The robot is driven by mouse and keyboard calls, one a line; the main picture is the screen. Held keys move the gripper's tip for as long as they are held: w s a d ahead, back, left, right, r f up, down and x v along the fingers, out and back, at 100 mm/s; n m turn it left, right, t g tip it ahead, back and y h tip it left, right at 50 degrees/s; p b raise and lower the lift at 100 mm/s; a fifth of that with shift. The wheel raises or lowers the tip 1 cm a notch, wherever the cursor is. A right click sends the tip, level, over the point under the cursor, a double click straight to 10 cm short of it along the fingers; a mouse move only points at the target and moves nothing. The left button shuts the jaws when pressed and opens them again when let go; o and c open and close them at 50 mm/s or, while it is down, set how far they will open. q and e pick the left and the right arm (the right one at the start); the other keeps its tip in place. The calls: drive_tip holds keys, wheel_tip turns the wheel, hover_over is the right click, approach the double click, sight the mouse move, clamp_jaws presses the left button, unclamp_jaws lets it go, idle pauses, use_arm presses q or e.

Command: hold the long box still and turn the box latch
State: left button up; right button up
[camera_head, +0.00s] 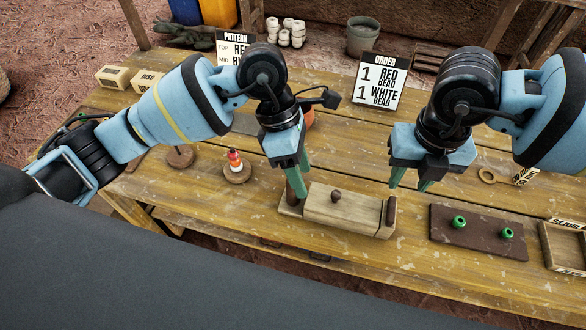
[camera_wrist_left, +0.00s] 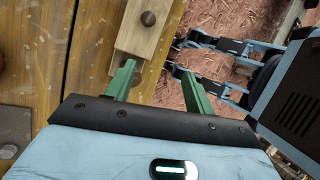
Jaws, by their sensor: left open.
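The long wooden box (camera_head: 342,212) lies on the table, with a round dark knob (camera_head: 336,196) on its lid. A dark brown upright piece (camera_head: 390,211) at its right end looks like the latch. A brown post stands at its left end, partly hidden by my left gripper (camera_head: 290,168). My left gripper is open above that end. In the left wrist view the box (camera_wrist_left: 138,43) lies ahead of the open fingers, its near end close to the left finger. My right gripper (camera_head: 409,186) is open and empty, above the table behind the latch end.
A brown board (camera_head: 478,232) with green rings lies right of the box, beside a wooden tray (camera_head: 562,250). A red and white beaded peg (camera_head: 235,165) stands to the left. An order sign (camera_head: 380,82) stands at the back. The table's front edge is close to the box.

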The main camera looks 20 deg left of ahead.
sight(293, 192)
use_arm(q)
drive_tip(key=w+f+m+t+y, duration=0.1)
drive_tip(key=w+a+f+t+y, duration=0.1)
drive_tip(key=y, duration=0.1)
drive_tip(key=shift+a+f+m+y, duration=0.2)
drive_tip(key=shift+a+m+y, duration=0.1)
drive_tip(key=shift+m, duration=0.1)
drive_tip(key=shift+s+a+f+y, duration=0.1)
drive_tip(key=shift+s+f+y, duration=0.05)
drive_tip(key=shift+f+y, duration=0.3)
drive_tip(key=shift+f, duration=0.2)
drive_tip(key=shift+f, duration=3.8)
drive_tip(key=c, duration=1.1)
drive_tip(key=shift+c, duration=0.2)
